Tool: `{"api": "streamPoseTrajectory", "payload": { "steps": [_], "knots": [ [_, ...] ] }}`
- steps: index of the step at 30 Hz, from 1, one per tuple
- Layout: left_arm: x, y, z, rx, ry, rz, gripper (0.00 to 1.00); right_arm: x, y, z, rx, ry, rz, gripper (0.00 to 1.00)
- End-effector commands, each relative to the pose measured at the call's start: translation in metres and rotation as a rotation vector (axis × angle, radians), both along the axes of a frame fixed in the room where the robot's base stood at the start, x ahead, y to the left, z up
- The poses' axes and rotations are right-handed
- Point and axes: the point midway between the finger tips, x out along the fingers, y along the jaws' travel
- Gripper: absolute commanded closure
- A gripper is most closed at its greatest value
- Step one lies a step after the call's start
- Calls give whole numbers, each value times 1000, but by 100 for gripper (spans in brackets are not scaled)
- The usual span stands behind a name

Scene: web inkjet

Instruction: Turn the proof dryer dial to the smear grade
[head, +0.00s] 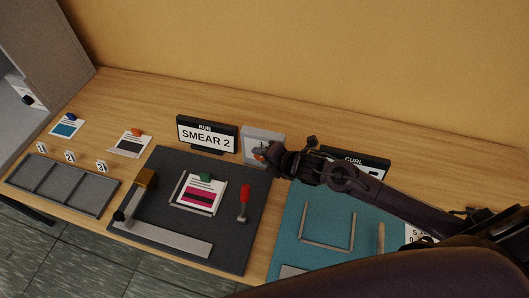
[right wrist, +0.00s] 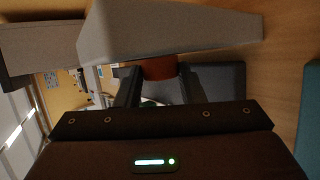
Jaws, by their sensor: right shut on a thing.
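The proof dryer (head: 264,133) is a light grey box at the back of the bench, right of a sign (head: 207,134) reading "RUB SMEAR 2". Its orange-red dial (head: 259,154) is on the front, mostly covered by my right gripper (head: 266,155). In the right wrist view the dial (right wrist: 160,68) sits between the two dark fingers (right wrist: 159,88), below the grey dryer body (right wrist: 165,30). The right gripper is shut on the dial. The dial's pointer and grade marks cannot be read. My left gripper is not in view.
A dark mat (head: 228,242) holds a printed sheet with a green knob, a red-handled tool (head: 244,201) and a metal bar. A teal mat (head: 293,235) lies right, below a partly hidden "CURL" sign (head: 340,158). A grey divided tray (head: 62,186) is at left.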

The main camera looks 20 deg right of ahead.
Motion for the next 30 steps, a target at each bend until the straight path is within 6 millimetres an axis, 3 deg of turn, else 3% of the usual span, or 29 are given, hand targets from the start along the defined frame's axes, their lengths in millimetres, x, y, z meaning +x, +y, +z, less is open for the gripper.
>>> {"api": "streamPoseTrajectory", "payload": {
  "steps": [17, 18, 22, 30],
  "knots": [
    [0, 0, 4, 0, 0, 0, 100, -1, 0, -1, -33, 26, 0, 88],
    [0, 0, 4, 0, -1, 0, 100, -1, 0, -1, -33, 26, 0, 62],
    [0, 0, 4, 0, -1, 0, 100, 0, 0, -1, -33, 25, -1, 45],
    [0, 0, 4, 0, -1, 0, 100, 0, 0, 0, -32, 23, 0, 43]
  ]
}}
